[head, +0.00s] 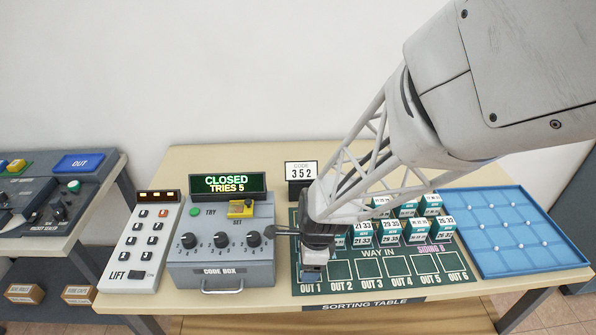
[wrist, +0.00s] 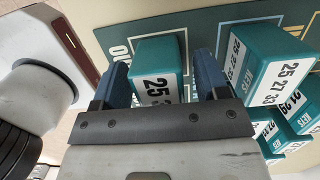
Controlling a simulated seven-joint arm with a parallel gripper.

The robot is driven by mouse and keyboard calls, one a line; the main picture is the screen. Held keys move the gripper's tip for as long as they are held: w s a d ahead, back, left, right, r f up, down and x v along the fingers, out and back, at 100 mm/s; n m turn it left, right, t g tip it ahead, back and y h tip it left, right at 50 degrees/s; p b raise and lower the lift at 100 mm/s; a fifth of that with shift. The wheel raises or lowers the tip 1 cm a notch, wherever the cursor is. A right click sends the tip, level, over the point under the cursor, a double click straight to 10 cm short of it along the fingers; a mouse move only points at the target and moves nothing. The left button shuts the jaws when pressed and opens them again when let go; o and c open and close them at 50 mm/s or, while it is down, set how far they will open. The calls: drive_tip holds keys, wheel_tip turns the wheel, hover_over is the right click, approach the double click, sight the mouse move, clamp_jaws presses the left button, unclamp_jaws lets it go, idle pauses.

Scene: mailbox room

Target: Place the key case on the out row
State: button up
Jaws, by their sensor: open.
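My gripper (wrist: 161,75) is open, with its two blue fingers on either side of a teal and white key case (wrist: 155,58). The case shows the number 25 on its label; the rest is partly hidden, and contact with the fingers cannot be told. In the head view my gripper (head: 312,272) is low over the OUT 1 end of the out row (head: 398,268), and hides the case there. The row lies along the front of the green sorting mat (head: 342,287). Other numbered key cases (head: 390,231) stand behind it; one more (wrist: 272,70) is right of my gripper in the wrist view.
A grey code box (head: 220,262) with dials and a display (head: 228,185) reading CLOSED, TRIES 5 stands left of the mat. A LIFT keypad (head: 146,240) is farther left. A blue tray (head: 515,235) lies right. OUT 2 to OUT 6 look empty.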

drive_tip(key=r, duration=0.4)
drive_tip(key=d+r, duration=0.1)
drive_tip(key=r, duration=0.6)
drive_tip(key=shift+d+r, duration=0.3)
drive_tip(key=shift+d, duration=0.05)
drive_tip(key=s+d+r+n+t+h, duration=0.2)
drive_tip(key=s+d+r+n, duration=0.9)
drive_tip(key=n, duration=0.6)
drive_tip(key=shift+s+d+r+n+t, duration=0.3)
drive_tip(key=shift+s+d+r+n, duration=0.15)
drive_tip(key=shift+r, duration=0.45)
